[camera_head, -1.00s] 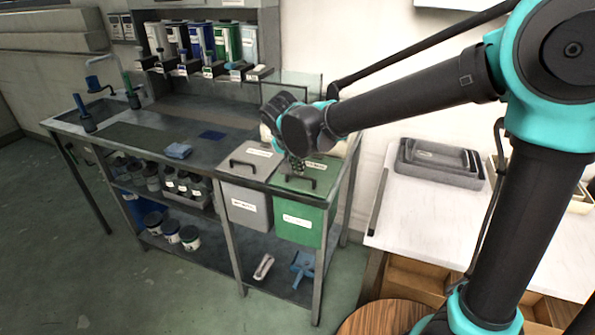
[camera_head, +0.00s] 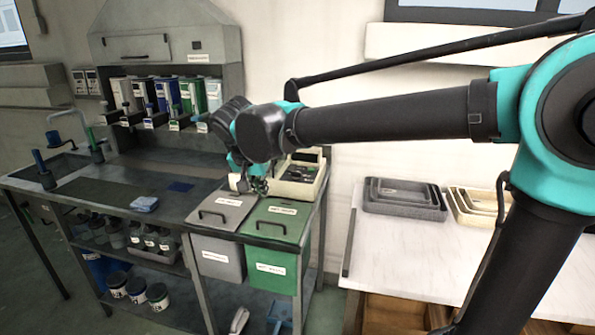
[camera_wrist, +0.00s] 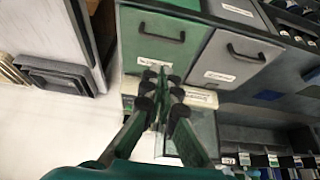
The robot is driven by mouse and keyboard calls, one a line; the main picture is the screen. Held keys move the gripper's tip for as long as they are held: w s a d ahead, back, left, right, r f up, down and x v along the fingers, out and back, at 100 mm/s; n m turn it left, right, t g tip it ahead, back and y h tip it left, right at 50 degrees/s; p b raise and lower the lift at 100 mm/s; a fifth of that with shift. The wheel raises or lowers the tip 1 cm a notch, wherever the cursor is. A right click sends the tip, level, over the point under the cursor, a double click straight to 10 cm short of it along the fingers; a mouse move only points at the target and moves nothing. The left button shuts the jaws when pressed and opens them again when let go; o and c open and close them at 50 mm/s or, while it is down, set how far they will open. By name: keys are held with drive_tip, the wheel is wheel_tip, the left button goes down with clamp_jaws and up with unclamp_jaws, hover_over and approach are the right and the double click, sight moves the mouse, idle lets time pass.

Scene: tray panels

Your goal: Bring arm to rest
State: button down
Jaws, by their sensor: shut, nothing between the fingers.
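My arm stretches in from the right of the head view, with my gripper (camera_head: 256,184) hanging over the back of the metal bench, above the green bin's rear edge. In the wrist view my gripper (camera_wrist: 163,85) shows its fingers together, with nothing between them. The green bin (camera_head: 276,232) and the grey bin (camera_head: 221,222) sit in the bench's right end, lids closed. The green bin (camera_wrist: 158,38) also shows beyond the fingertips in the wrist view.
A beige device (camera_head: 300,178) stands at the bench's back right corner, near my gripper. Grey nested trays (camera_head: 403,197) and beige trays (camera_head: 478,205) lie on the white table (camera_head: 400,245). A blue cloth (camera_head: 145,204) lies on the bench. Colored containers (camera_head: 168,95) line the rear shelf.

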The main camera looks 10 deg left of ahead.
drive_tip(key=w+d+f, duration=0.1)
drive_tip(key=d+f, duration=0.3)
drive_tip(key=d, duration=0.4)
drive_tip(key=w+d+f+g, duration=0.1)
drive_tip(key=w+d+f, duration=0.15)
drive_tip(key=d, duration=0.45)
drive_tip(key=d+f, duration=0.4)
drive_tip(key=d, duration=0.4)
drive_tip(key=shift+n, duration=0.5)
drive_tip(key=s+d+f, duration=0.3)
drive_tip(key=d+f, duration=0.1)
drive_tip(key=d, duration=0.2)
drive_tip(key=s+d+f, duration=0.4)
drive_tip(key=d, duration=0.2)
drive_tip(key=s+d+f, duration=0.3)
drive_tip(key=d+f, duration=0.1)
drive_tip(key=d, duration=0.2)
drive_tip(key=shift+s+f, duration=0.15)
drive_tip(key=shift+s, duration=0.15)
